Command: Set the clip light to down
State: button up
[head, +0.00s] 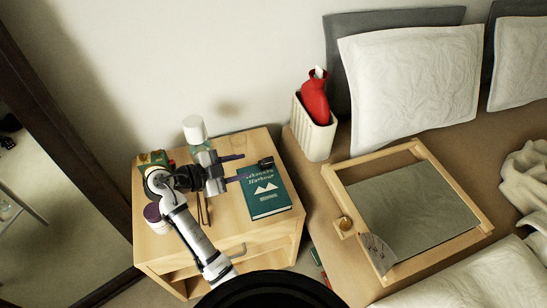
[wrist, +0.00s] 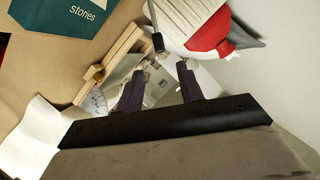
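What looks like the clip light (head: 266,163) is a small black head at the top edge of the teal book (head: 266,203) on the nightstand. In the wrist view, the black light head (wrist: 158,42) hangs on a thin dark stalk, just beyond and between the fingertips. My gripper (head: 241,167) is open above the nightstand, its two dark purple fingers pointing right towards the light. The gripper also shows in the wrist view (wrist: 158,80), with a clear gap between the fingers. I see no contact with the light. Its clip cannot be made out.
The wooden nightstand (head: 270,238) also bears a white-capped bottle (head: 195,130) and a purple jar (head: 154,215) near my arm. A wooden-framed tray (head: 455,245) lies on the bed.

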aim_at(273, 158)
jog(key=p+x, duration=0.3)
jog(key=x, duration=0.9)
jog(key=shift+f, duration=0.1)
grip_shut()
